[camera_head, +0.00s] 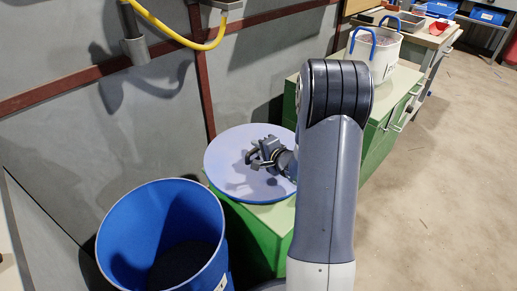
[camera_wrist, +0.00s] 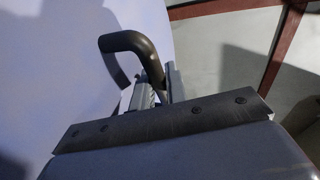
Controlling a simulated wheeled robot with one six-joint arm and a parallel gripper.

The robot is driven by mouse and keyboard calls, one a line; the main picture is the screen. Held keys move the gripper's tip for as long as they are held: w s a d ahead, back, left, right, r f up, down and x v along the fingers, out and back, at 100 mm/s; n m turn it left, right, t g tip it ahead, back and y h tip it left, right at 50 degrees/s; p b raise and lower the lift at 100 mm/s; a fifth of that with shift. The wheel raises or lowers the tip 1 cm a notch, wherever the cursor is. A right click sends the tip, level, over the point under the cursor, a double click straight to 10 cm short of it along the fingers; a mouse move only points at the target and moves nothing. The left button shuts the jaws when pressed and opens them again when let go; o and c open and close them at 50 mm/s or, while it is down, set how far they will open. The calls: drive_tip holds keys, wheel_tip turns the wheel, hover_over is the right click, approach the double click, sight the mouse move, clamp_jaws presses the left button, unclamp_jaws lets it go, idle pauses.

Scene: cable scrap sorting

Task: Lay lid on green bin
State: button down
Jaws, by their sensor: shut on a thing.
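The lid (camera_head: 225,172) is a round, flat, pale blue-violet disc with a dark handle. In the head view it is over a green box-like body (camera_head: 245,235), which may be the green bin; the lid hides much of its top. I cannot tell whether the lid touches it or hangs just above. My gripper (camera_head: 262,156) is at the lid's middle, shut on the handle. In the wrist view the lid (camera_wrist: 50,60) fills the left side, and its curved handle (camera_wrist: 128,42) runs down to my fingers (camera_wrist: 155,92).
A blue bin (camera_head: 110,240) with dark scrap inside stands open at the lower left, close to the lid. A green cabinet (camera_head: 380,135) bears a white bucket with blue handles (camera_head: 375,55). A yellow cable (camera_head: 175,35) hangs by the wall. Floor at the right is clear.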

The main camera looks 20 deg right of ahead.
drive_tip(key=c, duration=1.4)
unclamp_jaws()
drive_tip(key=shift+s+r, duration=0.1)
drive_tip(key=shift+s, duration=0.05)
drive_tip(key=p+v, duration=0.3)
drive_tip(key=v, duration=0.7)
drive_tip(key=shift+s+d+r+p, duration=0.15)
drive_tip(key=shift+s+p, duration=0.15)
drive_tip(key=shift+p, duration=0.05)
drive_tip(key=shift+s+r, duration=0.1)
drive_tip(key=shift+s, duration=0.4)
